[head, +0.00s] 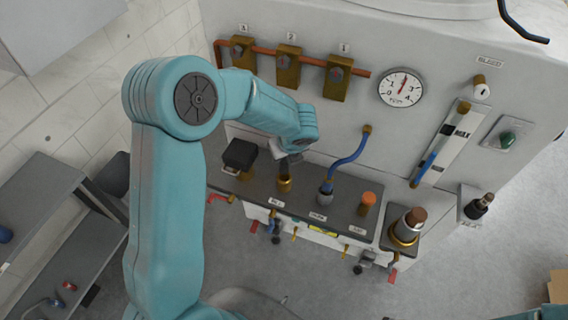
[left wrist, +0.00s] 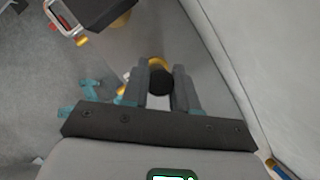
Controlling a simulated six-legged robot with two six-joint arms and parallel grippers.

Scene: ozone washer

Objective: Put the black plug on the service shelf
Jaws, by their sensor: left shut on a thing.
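My left gripper (head: 290,157) is low over the machine's dark front ledge, just above a brass socket (head: 285,183). In the left wrist view its two fingers (left wrist: 160,88) are shut on the round black plug (left wrist: 160,80), with a brass ring showing just beyond it. I cannot tell whether the plug is still seated in the brass. In the head view the plug is hidden by the gripper. A grey two-level shelf unit (head: 40,187) stands at the far left, apart from the gripper; I cannot read any label on it. My right gripper is not in view.
A black block (head: 240,154) stands close left of the gripper. A blue hose (head: 350,150), an orange-capped fitting (head: 367,203) and a brown-topped fitting (head: 409,227) are to the right. Brass valves (head: 288,66) and a gauge (head: 401,88) are on the panel. Red levers project below the ledge.

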